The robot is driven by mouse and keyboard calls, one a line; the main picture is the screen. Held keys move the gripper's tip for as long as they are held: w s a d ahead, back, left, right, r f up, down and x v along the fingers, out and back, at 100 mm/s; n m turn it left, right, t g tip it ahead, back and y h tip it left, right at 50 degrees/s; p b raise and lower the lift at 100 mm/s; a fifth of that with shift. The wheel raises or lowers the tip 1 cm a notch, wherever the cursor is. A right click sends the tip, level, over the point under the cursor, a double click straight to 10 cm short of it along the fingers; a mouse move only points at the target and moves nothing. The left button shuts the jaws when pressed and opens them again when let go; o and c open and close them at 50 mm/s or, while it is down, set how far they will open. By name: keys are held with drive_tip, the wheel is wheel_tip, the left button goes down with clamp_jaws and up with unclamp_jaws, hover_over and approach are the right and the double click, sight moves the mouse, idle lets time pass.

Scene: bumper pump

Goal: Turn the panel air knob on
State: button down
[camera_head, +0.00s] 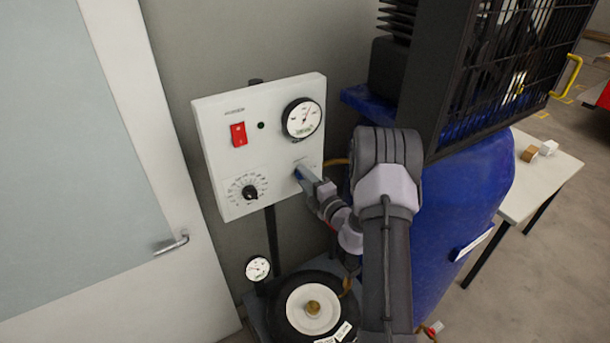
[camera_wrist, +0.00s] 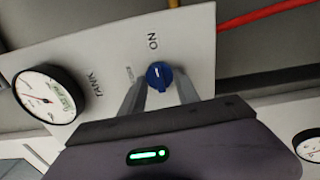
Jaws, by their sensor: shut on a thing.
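The panel air knob (camera_wrist: 159,75) is a small blue knob on the white control panel (camera_head: 222,128), beside the printed word ON in the wrist view. In the head view a bit of blue knob (camera_head: 299,172) shows at the panel's lower right, at the end of my arm. My gripper (camera_wrist: 160,82) has its two grey fingers on either side of the knob and is shut on it. The knob's ridge and its exact angle are only partly visible. In the head view my gripper (camera_head: 307,177) hides much of the knob.
The panel also bears a red switch (camera_head: 238,134), a round gauge (camera_head: 301,118) and a black dial (camera_head: 249,192). A blue tank (camera_head: 450,225) stands close at the right of my arm. A wheel (camera_head: 282,305) lies below. A white door (camera_head: 170,200) is at left.

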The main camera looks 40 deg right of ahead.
drive_tip(key=shift+m, duration=0.3)
idle(0.4)
drive_tip(key=c, duration=0.9)
unclamp_jaws()
drive_tip(key=s+a+b, duration=0.1)
drive_tip(key=s+b, duration=0.1)
drive_tip(key=s, duration=1.5)
drive_tip(key=shift+s, duration=0.2)
